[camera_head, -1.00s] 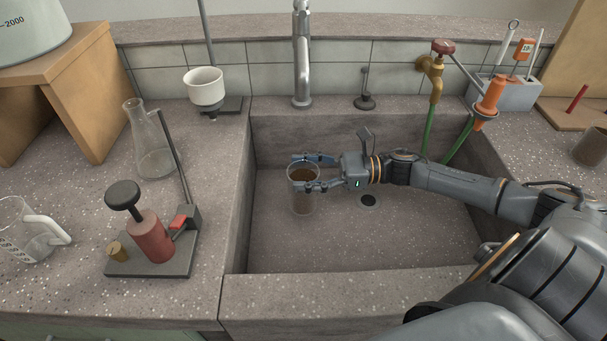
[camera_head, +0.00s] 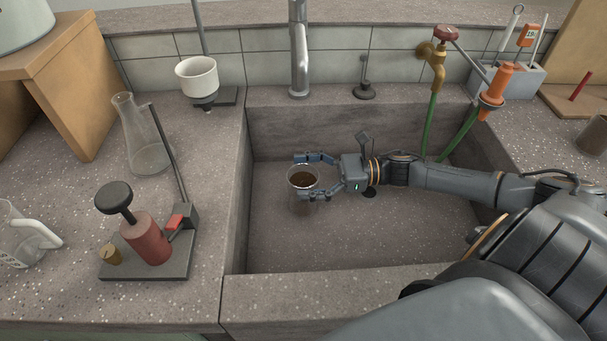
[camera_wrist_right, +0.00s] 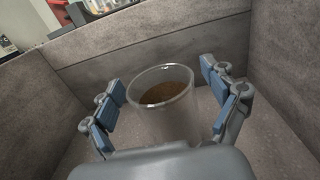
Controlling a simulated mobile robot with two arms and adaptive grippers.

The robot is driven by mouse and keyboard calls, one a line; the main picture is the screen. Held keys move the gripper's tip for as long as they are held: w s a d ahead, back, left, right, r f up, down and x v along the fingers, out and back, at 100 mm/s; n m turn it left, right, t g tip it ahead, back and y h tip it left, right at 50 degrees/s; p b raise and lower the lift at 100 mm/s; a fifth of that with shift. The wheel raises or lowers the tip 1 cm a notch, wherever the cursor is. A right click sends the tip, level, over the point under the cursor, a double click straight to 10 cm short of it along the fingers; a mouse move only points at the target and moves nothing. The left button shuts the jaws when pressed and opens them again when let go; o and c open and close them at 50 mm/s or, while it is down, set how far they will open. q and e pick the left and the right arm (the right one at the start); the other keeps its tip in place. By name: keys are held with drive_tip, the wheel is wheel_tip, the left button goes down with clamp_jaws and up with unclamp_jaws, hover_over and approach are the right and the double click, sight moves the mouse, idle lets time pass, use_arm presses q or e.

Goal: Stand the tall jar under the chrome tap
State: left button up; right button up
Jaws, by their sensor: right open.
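The tall jar (camera_head: 303,184) is clear with brown contents and stands upright in the sink, left of its middle. It also shows in the right wrist view (camera_wrist_right: 165,110). The chrome tap (camera_head: 299,50) rises behind the sink's back edge, and its upper end is cut off by the frame. My right gripper (camera_head: 316,177) reaches in from the right, its fingers on either side of the jar. In the right wrist view the fingers (camera_wrist_right: 168,105) are spread, with a gap visible at each side of the jar. My left gripper is not in view.
The stone sink (camera_head: 350,255) has high walls around the jar. A brass tap (camera_head: 437,65) with a green hose stands behind at right. A white cup on a stand (camera_head: 197,78), a flask (camera_head: 148,150) and a red device (camera_head: 147,240) occupy the left counter. The sink's right floor is mostly free.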

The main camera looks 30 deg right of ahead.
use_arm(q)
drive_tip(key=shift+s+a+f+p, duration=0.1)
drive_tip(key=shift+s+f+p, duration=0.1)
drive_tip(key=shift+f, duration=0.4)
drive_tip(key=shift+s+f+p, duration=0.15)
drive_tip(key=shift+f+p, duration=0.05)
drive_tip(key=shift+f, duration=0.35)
use_arm(e)
drive_tip(key=v, duration=0.7)
drive_tip(key=shift+d, duration=0.25)
drive_tip(key=shift+s, duration=0.1)
